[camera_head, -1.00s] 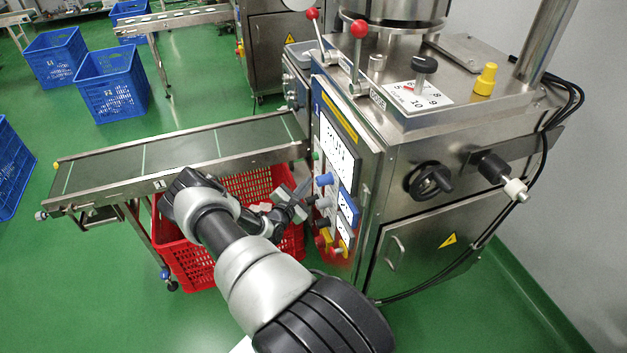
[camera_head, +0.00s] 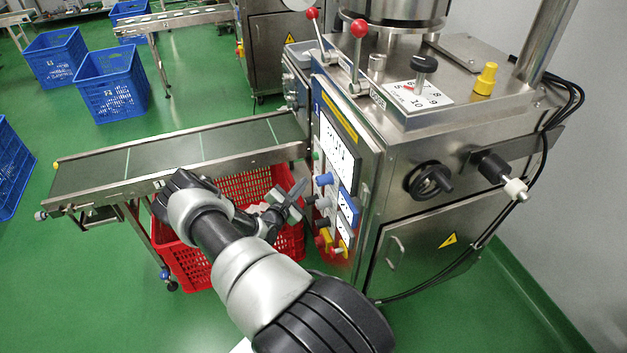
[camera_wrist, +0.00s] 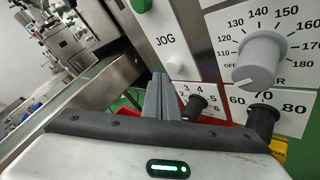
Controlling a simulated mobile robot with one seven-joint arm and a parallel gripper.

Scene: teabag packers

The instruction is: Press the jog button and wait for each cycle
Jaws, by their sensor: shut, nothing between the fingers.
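The control panel (camera_head: 335,145) is on the front-left face of the steel packing machine (camera_head: 435,150). In the wrist view the JOG label (camera_wrist: 165,41) stands under a green button (camera_wrist: 140,5). A white round button (camera_wrist: 175,66) sits just below the label, just right of my fingertips in the picture. My gripper (camera_head: 301,188) is shut and empty, pointing at the panel with a small gap seen from the head view. Its closed grey fingers also show in the wrist view (camera_wrist: 157,82). I cannot make out the white button in the head view.
A large grey knob (camera_wrist: 260,60) and smaller black knobs stick out close to the fingers. A red crate (camera_head: 185,265) stands on the floor below my forearm. The conveyor (camera_head: 170,155) runs left from the machine. Blue crates (camera_head: 112,85) stand at the back left.

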